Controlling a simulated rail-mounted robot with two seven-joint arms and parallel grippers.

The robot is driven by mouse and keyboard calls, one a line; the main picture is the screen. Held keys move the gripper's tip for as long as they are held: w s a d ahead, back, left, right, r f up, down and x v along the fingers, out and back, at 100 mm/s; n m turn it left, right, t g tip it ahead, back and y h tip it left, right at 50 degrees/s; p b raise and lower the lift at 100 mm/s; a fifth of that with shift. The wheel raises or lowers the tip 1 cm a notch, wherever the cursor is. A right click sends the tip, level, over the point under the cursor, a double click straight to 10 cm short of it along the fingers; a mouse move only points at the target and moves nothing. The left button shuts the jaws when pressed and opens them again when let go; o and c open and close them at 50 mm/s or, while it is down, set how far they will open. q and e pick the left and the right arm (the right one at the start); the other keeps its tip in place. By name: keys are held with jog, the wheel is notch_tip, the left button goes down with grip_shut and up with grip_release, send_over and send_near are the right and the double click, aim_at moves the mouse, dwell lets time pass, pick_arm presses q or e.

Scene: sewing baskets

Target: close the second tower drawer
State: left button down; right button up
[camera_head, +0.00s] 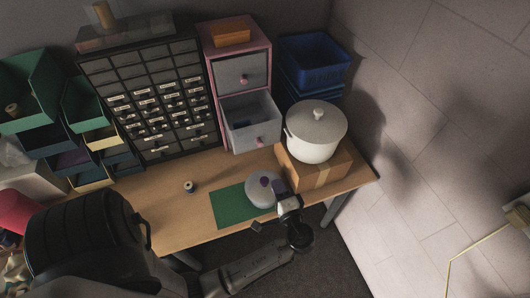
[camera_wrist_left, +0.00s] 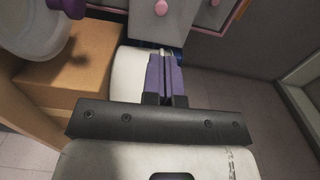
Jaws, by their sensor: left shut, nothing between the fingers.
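The pink tower (camera_head: 210,60) stands at the back of the table with two grey drawers with pink knobs. Its upper drawer (camera_head: 238,74) is shut. The second drawer (camera_head: 263,137) below it is pulled out, and its open inside shows. In the left wrist view a grey drawer front (camera_wrist_left: 150,22) with a pink knob is at the top edge. My left gripper (camera_head: 279,186) is in front of the drawer and apart from it, by the grey lid. Its purple fingers (camera_wrist_left: 166,80) are shut with nothing between them. My right gripper is not in view.
A white lidded pot (camera_head: 313,140) stands on a cardboard box (camera_head: 322,174) right of the drawer. A grey lid (camera_head: 258,192) with a purple knob lies on a green mat (camera_head: 228,207). A spool (camera_head: 190,187) stands left. Blue crates (camera_head: 312,65) are stacked behind the pot.

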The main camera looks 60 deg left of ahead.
aim_at(249, 120)
pick_arm(q)
jog(key=a+p, duration=0.1)
jog(key=a, duration=0.3)
jog(key=w+a+p, duration=0.1)
jog(key=a, duration=0.3)
jog(key=w+a+p, duration=0.1)
jog(key=a, duration=0.3)
jog(key=shift+r, duration=0.2)
jog(key=shift+w+a+f+p, duration=0.1)
jog(key=shift+a+p, duration=0.2)
jog(key=shift+a, duration=0.6)
jog(key=shift+a, duration=0.1)
jog(key=a+b, duration=0.1)
jog(key=a, duration=0.4)
jog(key=w+a+b, duration=0.1)
jog(key=a+b, duration=0.1)
jog(key=a, duration=0.2)
jog(key=w+a+b, duration=0.1)
jog(key=a, duration=0.4)
jog(key=shift+w+a, duration=0.2)
jog(key=shift+a, duration=0.35)
jog(key=shift+f+b, duration=0.25)
jog(key=shift+b, duration=0.05)
